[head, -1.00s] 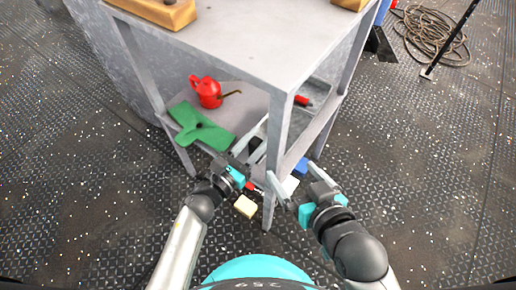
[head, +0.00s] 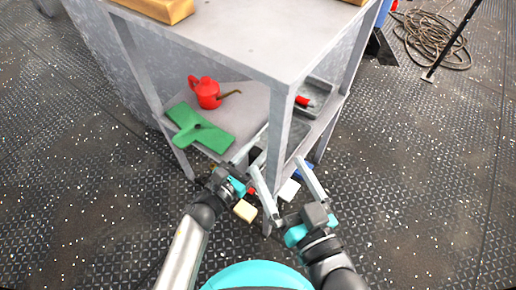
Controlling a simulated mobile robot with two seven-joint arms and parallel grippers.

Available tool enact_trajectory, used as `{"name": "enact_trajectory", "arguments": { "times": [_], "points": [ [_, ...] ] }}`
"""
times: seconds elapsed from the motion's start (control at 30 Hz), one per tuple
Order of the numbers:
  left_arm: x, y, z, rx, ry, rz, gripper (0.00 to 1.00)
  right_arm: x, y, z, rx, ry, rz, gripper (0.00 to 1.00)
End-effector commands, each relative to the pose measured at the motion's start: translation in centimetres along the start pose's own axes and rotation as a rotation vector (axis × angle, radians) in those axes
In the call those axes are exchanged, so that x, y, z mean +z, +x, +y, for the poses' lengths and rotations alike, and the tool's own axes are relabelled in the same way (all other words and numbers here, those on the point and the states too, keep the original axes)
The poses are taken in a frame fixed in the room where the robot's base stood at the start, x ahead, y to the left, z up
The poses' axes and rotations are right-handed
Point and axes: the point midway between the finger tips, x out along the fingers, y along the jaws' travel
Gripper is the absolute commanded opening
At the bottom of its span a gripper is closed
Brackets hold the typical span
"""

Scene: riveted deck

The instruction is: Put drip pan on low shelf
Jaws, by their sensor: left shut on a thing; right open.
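A dark grey pan (head: 301,130), which I take for the drip pan, shows at the low shelf (head: 243,98), partly hidden behind the front leg of the metal table. My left gripper (head: 260,143) is at the shelf's front edge, left of that leg. It is shut on what looks like the pan's near left side; the leg and fingers hide the exact contact. My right gripper (head: 277,166) is open and empty, in front of the leg and below the pan, its fingers pointing toward the shelf.
A red oil can (head: 207,93) and a green three-armed piece (head: 200,130) lie on the shelf's left part. A grey tray (head: 321,96) with a red item sits at the right. A cream block (head: 244,211) and a white block (head: 289,190) are low near the leg.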

Motion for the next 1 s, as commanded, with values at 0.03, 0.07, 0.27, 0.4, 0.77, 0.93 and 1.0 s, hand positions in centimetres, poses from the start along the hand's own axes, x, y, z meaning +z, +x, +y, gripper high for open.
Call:
{"name": "enact_trajectory", "arguments": {
  "times": [0.03,0.07,0.27,0.4,0.77,0.93,1.0],
  "points": [
    [0.10,0.06,0.01,0.000,0.000,-0.003,0.00,-0.01,-0.03,-0.03,-0.001,0.001,0.003,1.00],
    [0.10,0.06,0.01,0.000,0.000,-0.003,0.00,-0.04,-0.03,-0.03,-0.001,0.001,0.003,1.00],
    [0.10,0.05,0.00,-0.001,0.000,-0.003,0.00,-0.04,-0.02,-0.03,-0.001,0.001,0.002,1.00],
    [-0.36,0.01,0.00,-0.001,-0.002,0.000,0.38,-0.03,-0.02,-0.02,0.000,0.001,0.002,1.00],
    [-0.32,0.00,0.00,-0.001,0.000,0.000,0.67,0.00,-0.01,-0.01,0.000,0.000,0.001,1.00],
    [-0.25,-0.01,0.00,-0.001,0.000,0.000,0.67,0.00,-0.01,-0.01,0.000,0.000,0.000,1.00],
    [-0.03,-0.01,0.00,-0.001,0.002,0.000,0.67,0.00,0.00,0.00,0.000,0.000,0.000,1.00]
  ]
}}
